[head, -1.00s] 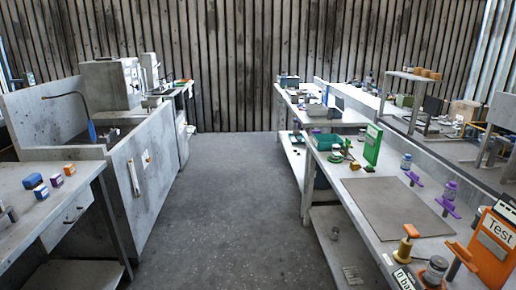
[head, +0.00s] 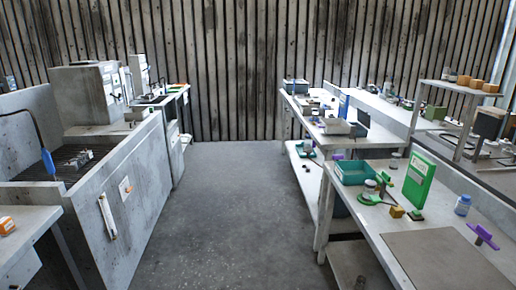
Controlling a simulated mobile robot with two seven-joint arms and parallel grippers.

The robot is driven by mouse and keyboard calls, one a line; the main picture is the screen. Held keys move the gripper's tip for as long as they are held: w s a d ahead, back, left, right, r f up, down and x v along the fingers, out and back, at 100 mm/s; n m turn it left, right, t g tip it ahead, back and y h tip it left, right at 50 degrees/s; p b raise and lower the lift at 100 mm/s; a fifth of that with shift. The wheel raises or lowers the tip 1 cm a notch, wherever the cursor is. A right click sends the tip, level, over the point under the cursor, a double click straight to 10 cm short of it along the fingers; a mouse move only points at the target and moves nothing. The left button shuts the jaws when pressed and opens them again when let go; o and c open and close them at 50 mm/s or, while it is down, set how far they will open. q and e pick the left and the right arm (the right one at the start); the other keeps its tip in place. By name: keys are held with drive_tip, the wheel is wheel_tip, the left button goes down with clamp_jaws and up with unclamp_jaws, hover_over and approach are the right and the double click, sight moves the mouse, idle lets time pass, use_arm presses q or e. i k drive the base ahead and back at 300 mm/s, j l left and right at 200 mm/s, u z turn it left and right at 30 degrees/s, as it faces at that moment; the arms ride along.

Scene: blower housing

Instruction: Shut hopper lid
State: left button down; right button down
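I cannot pick out a hopper or its lid for certain in the head view. Neither of my grippers is in view. On the left stands a large grey cabinet (head: 140,195) with a grated basin (head: 75,160) and a blue-handled hose (head: 48,163). A grey box-shaped machine (head: 88,92) stands behind the basin, with a smaller one (head: 139,75) beyond it. Whether any of these has a hopper is too small to tell.
A clear floor aisle (head: 235,215) runs to the ribbed back wall (head: 235,60). The right bench (head: 355,220) carries a green tray (head: 356,172), a green upright panel (head: 419,182), a blue bottle (head: 462,205) and a grey mat (head: 445,258). A left table (head: 25,222) juts in.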

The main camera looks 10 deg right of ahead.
sight(363, 118)
drive_tip(key=i+l+u, duration=0.1)
drive_tip(key=i+u, duration=0.25)
drive_tip(key=i, duration=1)
drive_tip(key=i+j+z, duration=0.2)
drive_tip(key=i, duration=1.15)
drive_tip(key=i+z, duration=0.25)
drive_tip(key=i, duration=0.25)
drive_tip(key=i+j+z, duration=0.15)
drive_tip(key=i+z, duration=0.15)
drive_tip(key=i, duration=0.2)
drive_tip(key=z, duration=0.25)
